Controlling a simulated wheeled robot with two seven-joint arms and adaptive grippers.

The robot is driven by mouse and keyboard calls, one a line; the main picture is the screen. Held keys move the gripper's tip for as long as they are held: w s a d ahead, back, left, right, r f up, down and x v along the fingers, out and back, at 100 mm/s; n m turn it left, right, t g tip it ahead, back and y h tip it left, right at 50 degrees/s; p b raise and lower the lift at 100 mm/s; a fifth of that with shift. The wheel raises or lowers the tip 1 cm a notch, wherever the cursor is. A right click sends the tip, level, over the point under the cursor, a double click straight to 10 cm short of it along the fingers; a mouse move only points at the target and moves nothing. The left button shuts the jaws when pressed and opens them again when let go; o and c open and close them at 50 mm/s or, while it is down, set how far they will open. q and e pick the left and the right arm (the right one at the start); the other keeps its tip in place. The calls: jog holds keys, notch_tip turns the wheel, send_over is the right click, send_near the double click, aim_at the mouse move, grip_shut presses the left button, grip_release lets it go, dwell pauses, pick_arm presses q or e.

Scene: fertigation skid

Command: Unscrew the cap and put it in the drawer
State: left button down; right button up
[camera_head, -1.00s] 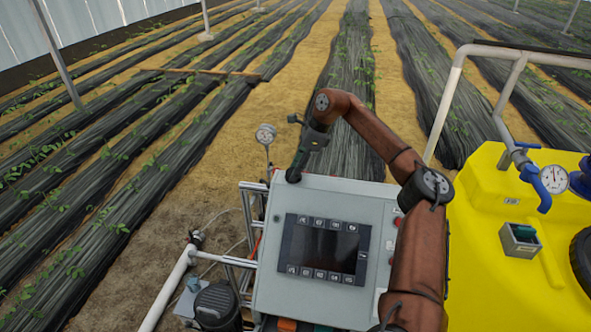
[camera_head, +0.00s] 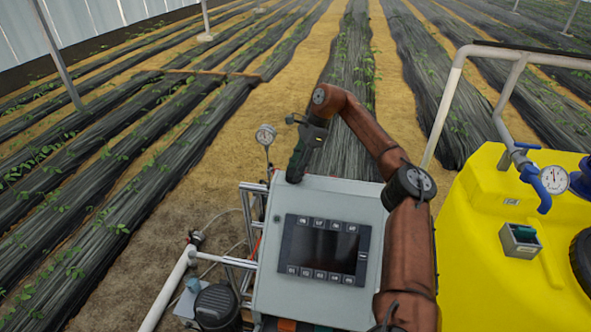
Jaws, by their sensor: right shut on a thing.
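My right gripper (camera_head: 294,176) points down at the top left corner of the grey control cabinet (camera_head: 265,285). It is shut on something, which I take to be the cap. The held thing is too small and too covered by the fingers to make out. Whether it is on a thread or free of it, I cannot tell. My left gripper is not in view.
The cabinet has a dark screen (camera_head: 325,250). A gauge (camera_head: 265,135) stands behind it at the left, with white piping (camera_head: 168,290) below. A yellow tank (camera_head: 475,240) with a pressure gauge (camera_head: 554,179) fills the right. Crop rows lie behind.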

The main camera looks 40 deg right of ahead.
aim_at(290, 173)
jog(key=shift+w+d+r, duration=0.1)
jog(key=shift+d+r, duration=0.05)
jog(key=shift+n, duration=0.4)
jog(key=shift+r, duration=0.1)
jog(key=shift+w+r, duration=0.1)
jog(key=shift+r, duration=1.4)
jog(key=shift+r, duration=0.1)
